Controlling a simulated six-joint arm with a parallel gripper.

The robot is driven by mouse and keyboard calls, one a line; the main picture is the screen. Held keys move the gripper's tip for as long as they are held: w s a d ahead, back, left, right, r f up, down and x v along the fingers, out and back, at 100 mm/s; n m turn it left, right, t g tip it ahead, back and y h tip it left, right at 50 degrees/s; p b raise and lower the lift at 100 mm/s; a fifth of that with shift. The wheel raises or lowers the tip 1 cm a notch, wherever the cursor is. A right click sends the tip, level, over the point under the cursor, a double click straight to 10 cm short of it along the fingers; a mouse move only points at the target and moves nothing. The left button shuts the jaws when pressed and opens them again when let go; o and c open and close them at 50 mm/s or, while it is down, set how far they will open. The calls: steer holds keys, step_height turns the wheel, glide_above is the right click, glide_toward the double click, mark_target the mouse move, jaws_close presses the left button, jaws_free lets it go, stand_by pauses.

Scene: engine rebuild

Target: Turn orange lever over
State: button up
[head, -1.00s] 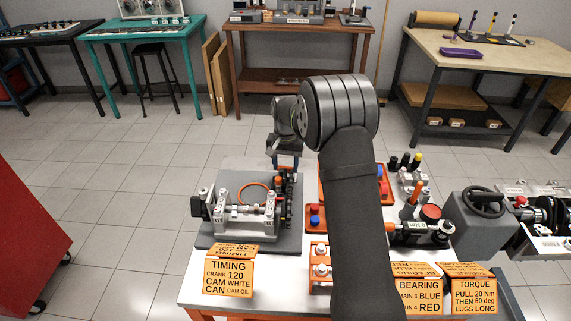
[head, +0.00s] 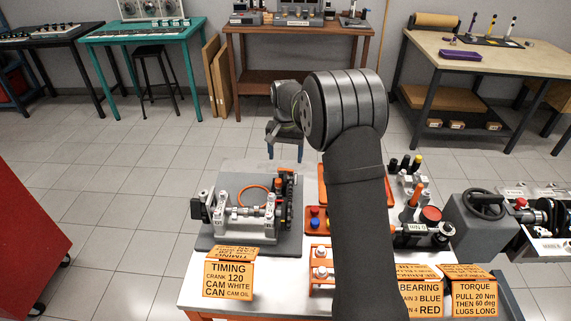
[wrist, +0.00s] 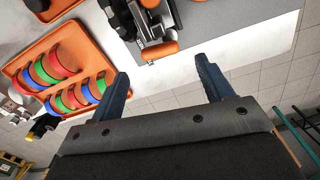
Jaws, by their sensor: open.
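The orange lever (wrist: 160,50) shows in the wrist view as a short, rounded orange handle at the end of the dark mechanism of the timing fixture. It lies just beyond the gap between my fingertips, apart from both. In the head view an orange piece, likely the same lever (head: 278,183), stands at the far right of the fixture (head: 228,240). My gripper (wrist: 163,70) is open and empty, with its blue fingers spread wide. In the head view my arm hides part of the bench, and the fingertips are hard to make out.
An orange tray (wrist: 15,68) of red, green and blue rings lies left of my fingers in the wrist view. The timing sign (head: 228,279) stands at the bench's front. A handwheel unit (head: 483,203) is at the right. Open floor lies behind the bench.

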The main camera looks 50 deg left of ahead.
mark_target(286, 169)
step_height(286, 169, up, 12)
stand_by(0.3)
steer(key=shift+f, duration=0.1)
step_height(286, 169, down, 17)
steer(key=shift+f, duration=0.1)
stand_by(0.7)
steer(key=shift+f, duration=0.1)
steer(key=shift+n, duration=0.9)
steer(key=n, duration=0.4)
steer(key=shift+w+a+n, duration=0.3)
steer(key=shift+a, duration=0.05)
step_height(286, 169, up, 16)
steer(key=shift+f, duration=0.2)
stand_by(1.1)
